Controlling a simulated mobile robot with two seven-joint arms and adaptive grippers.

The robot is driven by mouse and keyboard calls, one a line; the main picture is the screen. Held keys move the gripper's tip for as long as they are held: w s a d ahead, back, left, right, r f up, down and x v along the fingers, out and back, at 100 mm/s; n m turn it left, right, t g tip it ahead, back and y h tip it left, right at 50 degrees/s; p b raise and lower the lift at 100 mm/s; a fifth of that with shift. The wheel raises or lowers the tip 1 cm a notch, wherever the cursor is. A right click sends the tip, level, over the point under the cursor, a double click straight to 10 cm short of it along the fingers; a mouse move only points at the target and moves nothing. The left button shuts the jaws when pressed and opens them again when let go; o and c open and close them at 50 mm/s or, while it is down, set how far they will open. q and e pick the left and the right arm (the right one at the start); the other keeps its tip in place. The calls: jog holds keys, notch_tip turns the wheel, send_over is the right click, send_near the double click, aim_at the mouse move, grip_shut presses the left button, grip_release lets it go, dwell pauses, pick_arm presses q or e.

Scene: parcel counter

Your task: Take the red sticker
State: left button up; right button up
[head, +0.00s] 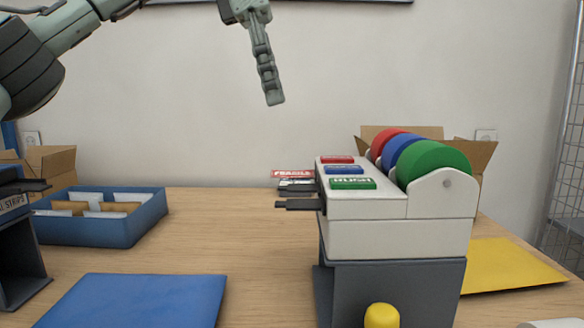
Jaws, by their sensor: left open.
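A white label dispenser (375,235) stands right of centre on a dark grey base. It carries a red roll (383,142), a blue roll (402,150) and a green roll (434,163). A red sticker (292,174) marked FRAGILE shows at the dispenser's far left side, partly above a dark tongue. Red, blue and green plates lie on the dispenser's top; the red plate (337,160) is farthest back. My left gripper (272,96) points down in front of the wall, above the red sticker in the picture, apart from it and empty. It is seen edge-on. My right gripper is out of view.
A blue tray (133,229) with envelopes stands at left. A blue flat item (140,302) lies in front, a yellow envelope (505,265) at right. A yellow knob (381,316) is before the dispenser. Cardboard boxes stand behind. The table's middle (230,240) is clear.

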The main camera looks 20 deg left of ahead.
pick_arm(q)
jog(key=f, duration=0.1)
send_over(285, 173)
jog(key=a, duration=0.1)
jog(key=f, duration=0.7)
jog(key=shift+s+a, duration=0.2)
jog(key=shift+s, duration=0.05)
jog(key=shift+b+x, duration=0.35)
jog(key=shift+x, duration=0.7)
jog(key=shift+b+x, duration=0.3)
jog(key=shift+x, duration=0.5)
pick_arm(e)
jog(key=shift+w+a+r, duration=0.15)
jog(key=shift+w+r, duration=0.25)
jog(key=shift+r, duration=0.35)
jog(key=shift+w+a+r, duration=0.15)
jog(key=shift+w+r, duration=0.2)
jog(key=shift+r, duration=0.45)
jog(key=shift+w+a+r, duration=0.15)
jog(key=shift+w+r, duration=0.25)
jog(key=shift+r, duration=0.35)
pick_arm(q)
jog(key=c, duration=0.6)
jog(key=shift+o, duration=0.2)
